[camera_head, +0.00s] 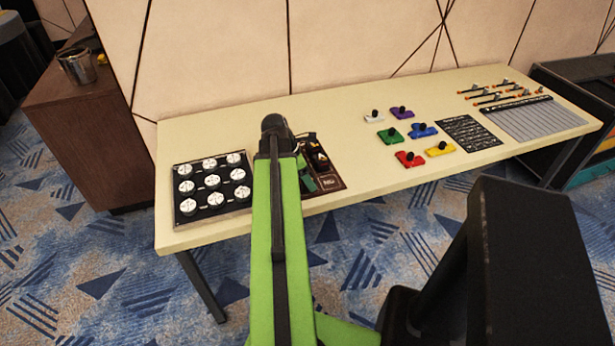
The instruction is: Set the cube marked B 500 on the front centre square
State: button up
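My green arm runs up the middle of the view to a black end over the table, where my gripper (280,140) is; its fingers cannot be made out. Just right of it is a dark board (328,180) with small dark and orange-marked pieces, partly hidden by my arm. A green piece (306,181) shows against its left side; I cannot tell whether it is part of my gripper. No cube marked B 500 can be read, and the front centre square cannot be made out.
The cream table (250,110) also holds a black panel of white round pieces (213,184) at left, several coloured blocks with black knobs (410,158), a black printed sheet (460,134) and a grey ridged panel (535,118). Clear tabletop lies right of the dark board.

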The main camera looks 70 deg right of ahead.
jog(key=p+v, duration=0.9)
jog(key=v, duration=0.2)
jog(key=w+a+f+m+t, duration=0.1)
jog(key=w+a+m+t, duration=0.15)
jog(key=w+a, duration=1.9)
jog(key=w+a+m+y, duration=0.1)
jog(key=w+a, duration=0.2)
jog(key=a, duration=0.8)
jog(key=w+a+m+y, duration=0.1)
jog(key=w+a+m, duration=0.1)
jog(key=a, duration=0.9)
jog(key=w+a+m, duration=0.2)
jog(key=w+a, duration=0.3)
jog(key=a, duration=0.6)
jog(key=shift+f+t+y, duration=0.35)
jog(key=shift+t+y, duration=0.05)
jog(key=shift+t, duration=0.05)
jog(key=shift+w, duration=0.1)
